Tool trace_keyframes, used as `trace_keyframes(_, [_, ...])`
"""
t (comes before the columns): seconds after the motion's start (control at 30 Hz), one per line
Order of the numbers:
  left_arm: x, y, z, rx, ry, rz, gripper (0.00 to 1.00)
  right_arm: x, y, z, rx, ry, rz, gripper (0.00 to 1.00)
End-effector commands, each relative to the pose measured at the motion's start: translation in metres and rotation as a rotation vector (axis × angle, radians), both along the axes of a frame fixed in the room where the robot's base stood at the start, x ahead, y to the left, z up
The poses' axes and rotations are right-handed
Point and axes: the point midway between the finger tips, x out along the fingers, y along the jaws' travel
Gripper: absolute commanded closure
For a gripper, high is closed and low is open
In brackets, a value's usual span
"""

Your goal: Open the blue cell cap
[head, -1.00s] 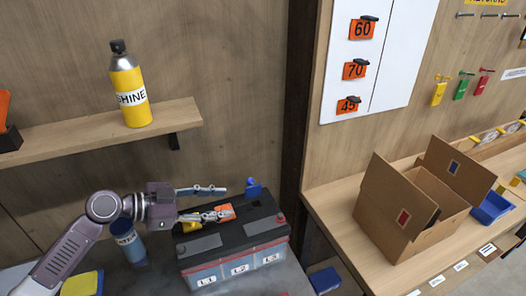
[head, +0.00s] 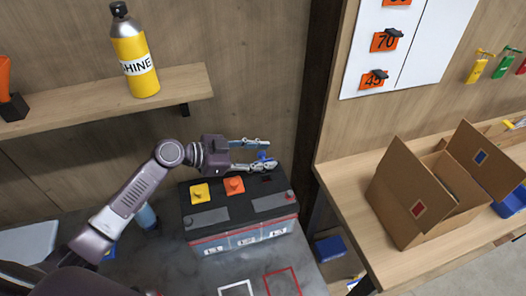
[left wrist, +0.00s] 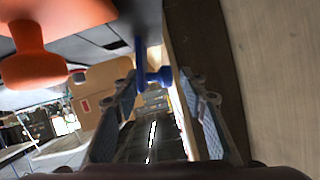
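The blue cell cap (head: 265,156) is at the back right of the battery (head: 238,243), largely hidden by my left gripper (head: 270,155) in the head view. A dark opening (head: 266,178) shows in the battery top below it. In the left wrist view the blue cap (left wrist: 141,62) stands edge-on, its knob pointing sideways, turned relative to the orange cap (left wrist: 60,18). My left gripper (left wrist: 158,118) is open, its fingers on either side of the blue knob; contact cannot be told. The yellow cap (head: 199,193) and orange cap (head: 234,185) lie flat. My right gripper is not in view.
A shelf (head: 90,98) with a yellow spray can (head: 136,62) is above the arm. A dark post (head: 318,90) stands right of the battery. An open cardboard box (head: 405,215) is on the right bench. The battery's front side is clear.

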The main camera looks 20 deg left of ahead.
Motion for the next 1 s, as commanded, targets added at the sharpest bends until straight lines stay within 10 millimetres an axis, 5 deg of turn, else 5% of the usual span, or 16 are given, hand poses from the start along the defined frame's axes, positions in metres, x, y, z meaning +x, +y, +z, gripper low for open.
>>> trace_keyframes(0.23, [0.001, -0.001, -0.001, 0.001, -0.001, 0.000, 0.61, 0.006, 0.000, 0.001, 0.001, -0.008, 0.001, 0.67])
trace_keyframes(0.57, [0.001, -0.001, -0.001, 0.001, 0.000, 0.000, 0.96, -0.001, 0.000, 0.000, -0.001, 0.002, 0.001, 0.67])
trace_keyframes(1.0, [0.008, 0.005, -0.006, -0.063, 0.093, 0.003, 0.98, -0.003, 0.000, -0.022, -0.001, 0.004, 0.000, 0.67])
